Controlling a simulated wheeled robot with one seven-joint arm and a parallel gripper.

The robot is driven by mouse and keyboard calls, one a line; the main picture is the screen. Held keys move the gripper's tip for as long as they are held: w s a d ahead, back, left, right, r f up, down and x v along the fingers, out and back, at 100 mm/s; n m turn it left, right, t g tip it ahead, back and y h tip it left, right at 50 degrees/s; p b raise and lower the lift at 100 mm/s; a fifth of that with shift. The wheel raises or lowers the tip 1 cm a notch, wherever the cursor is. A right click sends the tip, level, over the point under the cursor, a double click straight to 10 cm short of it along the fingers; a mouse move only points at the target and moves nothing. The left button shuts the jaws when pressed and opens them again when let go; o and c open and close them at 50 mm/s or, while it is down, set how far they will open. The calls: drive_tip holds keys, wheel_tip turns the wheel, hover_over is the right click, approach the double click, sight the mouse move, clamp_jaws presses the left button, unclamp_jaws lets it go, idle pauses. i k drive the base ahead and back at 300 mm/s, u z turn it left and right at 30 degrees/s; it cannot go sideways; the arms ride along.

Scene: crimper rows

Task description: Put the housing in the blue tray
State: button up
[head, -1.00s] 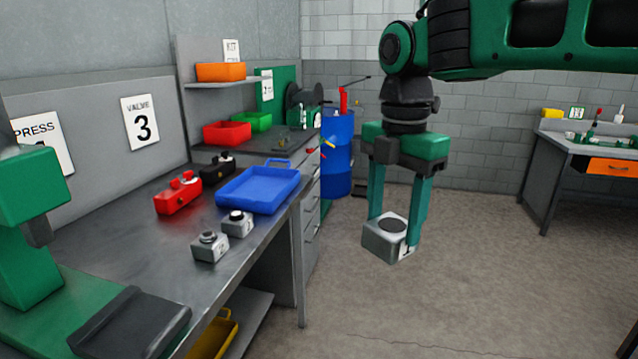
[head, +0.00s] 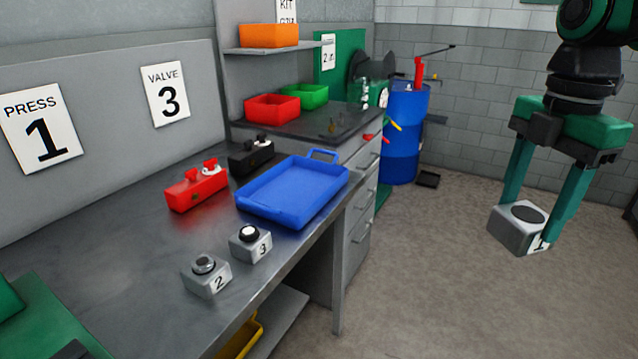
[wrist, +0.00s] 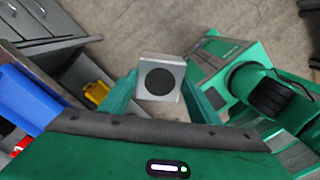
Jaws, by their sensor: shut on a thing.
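The housing (head: 516,229) is a light grey block with a dark round top and a label reading 1. My gripper (head: 542,215) is shut on it and holds it in the air over the floor, right of the bench and apart from it. In the wrist view the housing (wrist: 160,78) sits between the two green fingers. The blue tray (head: 291,190) lies on the metal bench, left of my gripper. It looks empty. Its edge also shows at the left of the wrist view (wrist: 28,100).
Grey blocks marked 2 (head: 207,277) and 3 (head: 250,244) stand on the bench (head: 130,235) in front of the tray. A red fixture (head: 196,188) and a black one (head: 251,156) stand beside and behind it. A blue drum (head: 404,135) stands beyond the bench.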

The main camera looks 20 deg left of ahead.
sight(295, 193)
drive_tip(key=u, duration=0.25)
drive_tip(key=i, duration=0.85)
drive_tip(key=u, duration=0.85)
drive_tip(key=i, duration=0.7)
drive_tip(key=u, duration=0.5)
